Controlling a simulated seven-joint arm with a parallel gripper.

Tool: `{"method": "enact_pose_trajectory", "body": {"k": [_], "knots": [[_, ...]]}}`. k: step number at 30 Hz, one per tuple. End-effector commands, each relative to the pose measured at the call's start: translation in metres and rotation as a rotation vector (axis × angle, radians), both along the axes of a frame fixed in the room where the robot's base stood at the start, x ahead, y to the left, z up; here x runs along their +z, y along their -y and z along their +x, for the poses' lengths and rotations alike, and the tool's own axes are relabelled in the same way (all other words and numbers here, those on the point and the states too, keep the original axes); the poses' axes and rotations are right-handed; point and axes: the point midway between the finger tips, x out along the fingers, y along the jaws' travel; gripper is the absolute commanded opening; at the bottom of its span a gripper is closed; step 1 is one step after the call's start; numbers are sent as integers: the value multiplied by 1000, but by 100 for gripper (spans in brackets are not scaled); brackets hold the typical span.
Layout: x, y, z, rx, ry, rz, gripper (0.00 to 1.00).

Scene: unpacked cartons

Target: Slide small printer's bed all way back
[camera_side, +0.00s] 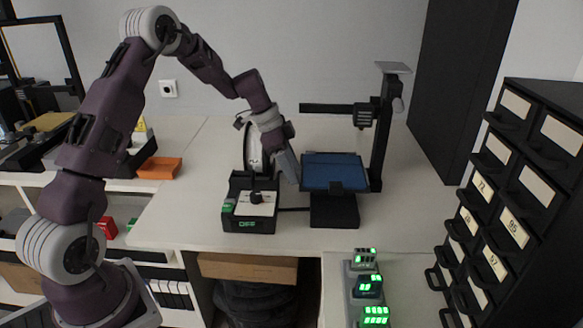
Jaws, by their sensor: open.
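The small printer (378,140) stands on the white table, with a black upright post, a side arm and a dark base. Its blue bed (335,170) sits on top of the base, in front of and below the print head (364,114). My gripper (292,170) is open and points down beside the bed's left edge. I cannot tell whether it touches the bed. The fingertips are small and partly merge with the dark things around them.
A black control box (250,213) reading OFF stands left of the printer, before a white spool (254,148). An orange tray (159,168) lies at the left. Lit green displays (370,285) stand in front. A dark drawer cabinet (530,190) stands right. The table's right part is clear.

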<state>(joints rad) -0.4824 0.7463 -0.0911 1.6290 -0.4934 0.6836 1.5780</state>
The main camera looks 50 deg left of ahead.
Motion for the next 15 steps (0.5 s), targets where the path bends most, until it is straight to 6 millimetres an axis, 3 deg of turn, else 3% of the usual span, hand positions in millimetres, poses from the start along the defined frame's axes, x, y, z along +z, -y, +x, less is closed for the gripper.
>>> {"method": "enact_pose_trajectory", "body": {"k": [2, 9, 15], "knots": [[0, 0, 0, 0, 0, 0, 45], [1, 0, 0, 0, 0, 0, 0], [1, 0, 0, 0, 0, 0, 0]]}}
